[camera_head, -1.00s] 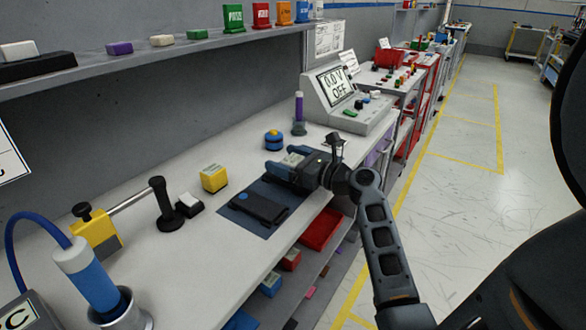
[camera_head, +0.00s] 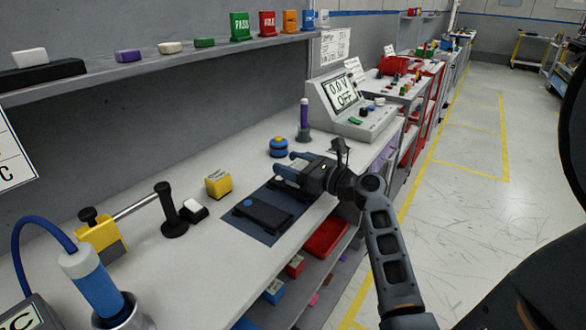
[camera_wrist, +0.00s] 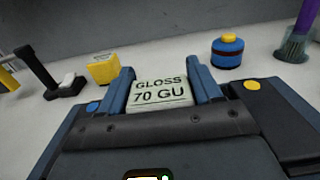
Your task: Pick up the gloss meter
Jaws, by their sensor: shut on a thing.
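The gloss meter is a small pale grey-green block (camera_wrist: 160,92) with dark lettering "GLOSS 70 GU", seen between my fingers in the wrist view. My gripper (camera_wrist: 163,88) is shut on it, with a blue finger along each side. In the head view my gripper (camera_head: 287,168) is low over the bench, at the far end of a dark blue mat (camera_head: 243,225). There the fingers hide most of the block. I cannot tell whether its underside touches the surface.
A black flat stand (camera_head: 262,213) lies on the mat. A meter console (camera_head: 350,105) stands beyond. A shelf (camera_head: 150,60) runs above the back of the bench.

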